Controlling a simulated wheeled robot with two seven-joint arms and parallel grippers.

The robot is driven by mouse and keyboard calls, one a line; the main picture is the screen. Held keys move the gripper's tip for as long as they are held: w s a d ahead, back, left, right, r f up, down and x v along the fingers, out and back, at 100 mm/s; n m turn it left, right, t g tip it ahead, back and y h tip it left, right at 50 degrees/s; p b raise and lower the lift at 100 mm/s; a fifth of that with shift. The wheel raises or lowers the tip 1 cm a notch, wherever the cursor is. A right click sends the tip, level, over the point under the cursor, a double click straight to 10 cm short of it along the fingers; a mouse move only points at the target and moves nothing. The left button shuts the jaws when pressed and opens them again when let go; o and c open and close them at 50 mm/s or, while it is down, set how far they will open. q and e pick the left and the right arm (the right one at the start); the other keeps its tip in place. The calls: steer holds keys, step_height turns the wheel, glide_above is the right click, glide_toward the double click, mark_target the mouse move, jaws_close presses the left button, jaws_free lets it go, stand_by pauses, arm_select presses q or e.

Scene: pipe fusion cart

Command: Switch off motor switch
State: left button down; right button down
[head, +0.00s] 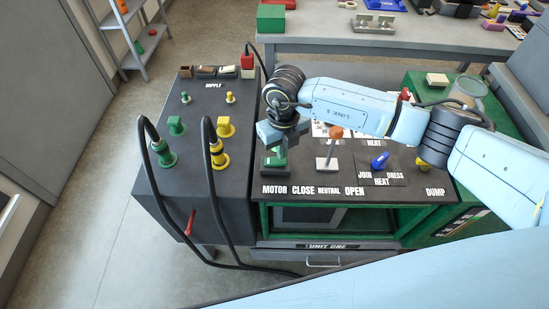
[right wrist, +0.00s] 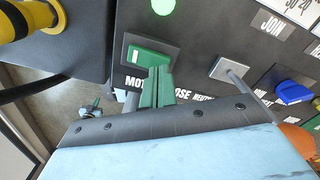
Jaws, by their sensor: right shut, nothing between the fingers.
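The motor switch is a green rocker on a dark plate above the word MOTOR; in the head view the switch (head: 273,163) is partly covered by my right gripper. In the right wrist view the switch (right wrist: 150,57) shows clearly, with its green face in the plate. My right gripper (head: 281,151) is over the switch, its fingers pointing down at the panel. In the right wrist view its green fingers (right wrist: 157,84) are together and empty, close to the switch's lower edge; whether they touch it I cannot tell. My left gripper is not in view.
Right of the switch stands an orange-knobbed lever (head: 334,140), then a blue switch (head: 379,161) and a yellow knob (head: 423,163). A green lamp (right wrist: 163,7) is lit above the switch. Black hoses with green and yellow plugs (head: 219,157) loop on the left unit. My right arm crosses over the panel.

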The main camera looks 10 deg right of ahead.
steer(key=shift+f+b, duration=0.7)
steer(key=shift+f, duration=0.25)
stand_by(0.3)
steer(key=shift+r+p, duration=2.7)
steer(key=shift+r, duration=0.85)
